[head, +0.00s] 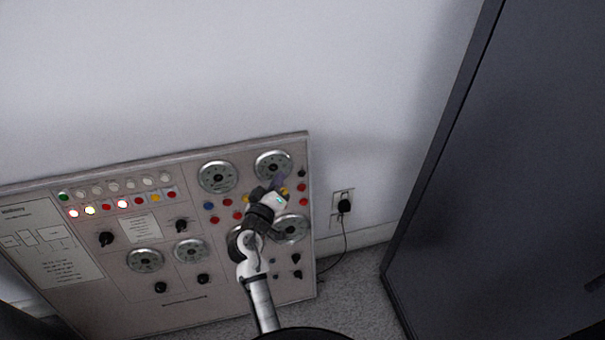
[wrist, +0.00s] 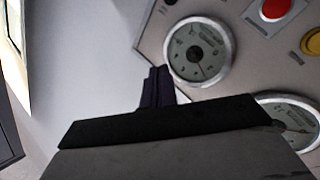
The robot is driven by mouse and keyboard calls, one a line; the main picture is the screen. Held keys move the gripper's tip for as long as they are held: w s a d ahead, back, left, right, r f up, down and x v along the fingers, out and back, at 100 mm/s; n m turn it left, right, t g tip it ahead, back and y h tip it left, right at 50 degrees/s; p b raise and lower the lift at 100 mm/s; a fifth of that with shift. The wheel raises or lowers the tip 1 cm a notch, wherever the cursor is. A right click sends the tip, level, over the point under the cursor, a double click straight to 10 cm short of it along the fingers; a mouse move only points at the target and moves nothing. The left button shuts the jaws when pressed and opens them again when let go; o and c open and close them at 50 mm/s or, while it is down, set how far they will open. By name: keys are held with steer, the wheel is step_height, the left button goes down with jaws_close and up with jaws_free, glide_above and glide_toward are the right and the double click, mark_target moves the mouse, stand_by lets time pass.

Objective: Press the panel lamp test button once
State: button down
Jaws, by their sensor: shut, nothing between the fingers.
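The control panel (head: 150,230) leans against the wall, with dials, lamps, knobs and coloured buttons. I cannot read which button is the lamp test button. Buttons near my arm include a blue one (head: 208,205) and several red ones, such as the one at the right edge (head: 304,188). The wrist view shows a red button (wrist: 275,10) and a yellow button (wrist: 312,42) at upper right. My gripper (head: 280,182) is shut and empty, in front of the upper right dial (head: 266,160). In the wrist view its dark fingers (wrist: 157,85) are beside a dial (wrist: 199,52). My arm hides some buttons.
A wall outlet (head: 343,203) with a black plug and cable is right of the panel. A large dark cabinet (head: 500,180) stands at the right. Bare wall lies above the panel.

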steer(key=s+d+f+g+h, duration=0.2)
steer(key=d+f, duration=0.3)
steer(key=d, duration=0.3)
steer(key=shift+s+d+h+p, duration=0.3)
steer(key=shift+s+h+p, duration=0.1)
steer(key=shift+s+h, duration=0.35)
steer(key=shift+w+a, duration=0.1)
steer(key=shift+w, duration=0.05)
